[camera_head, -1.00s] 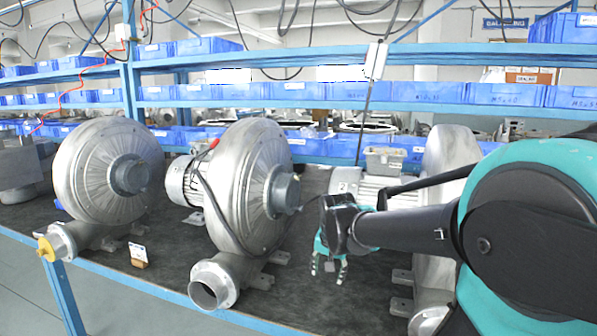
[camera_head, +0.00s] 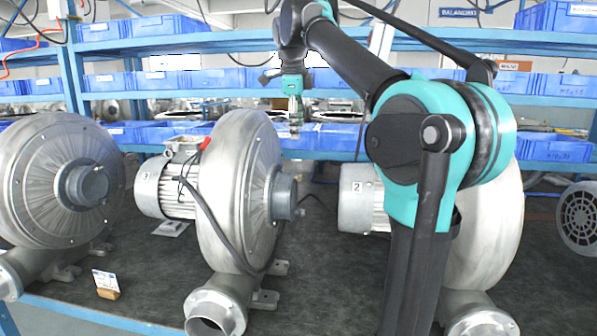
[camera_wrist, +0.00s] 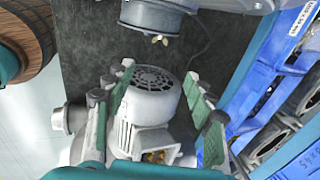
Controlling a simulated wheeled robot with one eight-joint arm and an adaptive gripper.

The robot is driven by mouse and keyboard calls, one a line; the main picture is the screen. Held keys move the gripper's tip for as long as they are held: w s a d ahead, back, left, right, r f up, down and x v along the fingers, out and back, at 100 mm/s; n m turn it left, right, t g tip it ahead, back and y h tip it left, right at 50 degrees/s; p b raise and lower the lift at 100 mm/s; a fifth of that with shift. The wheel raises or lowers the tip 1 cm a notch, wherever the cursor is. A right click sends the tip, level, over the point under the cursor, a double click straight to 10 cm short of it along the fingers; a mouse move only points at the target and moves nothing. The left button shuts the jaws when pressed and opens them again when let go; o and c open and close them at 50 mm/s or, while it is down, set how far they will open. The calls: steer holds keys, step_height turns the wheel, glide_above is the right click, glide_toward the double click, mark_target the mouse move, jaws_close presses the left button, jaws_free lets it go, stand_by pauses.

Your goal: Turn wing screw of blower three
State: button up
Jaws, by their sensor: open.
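Blower three (camera_head: 236,165) stands in the middle of the head view, its motor (camera_head: 165,190) marked 3. Its hub (camera_head: 284,197) faces right. In the wrist view, a hub (camera_wrist: 152,14) at the top, apparently this one, carries a small pale brass wing screw (camera_wrist: 159,39). My gripper (camera_head: 295,130) hangs fingers down, above and behind the hub, to the right of blower three. In the wrist view my gripper (camera_wrist: 163,95) is open and empty. A grey motor with a slotted fan cover (camera_wrist: 153,78) shows below, between the fingers, apparently blower two's.
Blower two's motor (camera_head: 362,197), marked 2, stands to the right, partly behind my arm. Another blower (camera_head: 60,180) stands at the left. Shelves with blue bins (camera_head: 335,141) run close behind my gripper. Dark bench surface (camera_head: 325,260) is free between blowers three and two.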

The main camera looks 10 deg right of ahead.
mark_target(301, 178)
steer(key=x, duration=1.7)
steer(key=shift+f, duration=0.1)
steer(key=shift+c, duration=0.3)
steer(key=c, duration=1.1)
steer(key=shift+s+t, duration=0.1)
steer(key=shift+t, duration=0.3)
steer(key=shift+s+a+f+t+h, duration=0.15)
steer(key=shift+s+t+h, duration=0.2)
steer(key=shift+t, duration=0.45)
steer(key=t, duration=0.1)
steer(key=t+h, duration=0.1)
steer(key=t, duration=0.1)
steer(key=shift+s+f+t, duration=0.2)
steer(key=shift+f+t, duration=0.1)
steer(key=shift+f, duration=0.05)
steer(key=t+h, duration=0.1)
steer(key=t, duration=0.1)
steer(key=f+t+h, duration=0.1)
steer(key=t, duration=0.2)
steer(key=shift+s+a, duration=0.1)
steer(key=shift+s, duration=0.1)
steer(key=shift+t, duration=0.3)
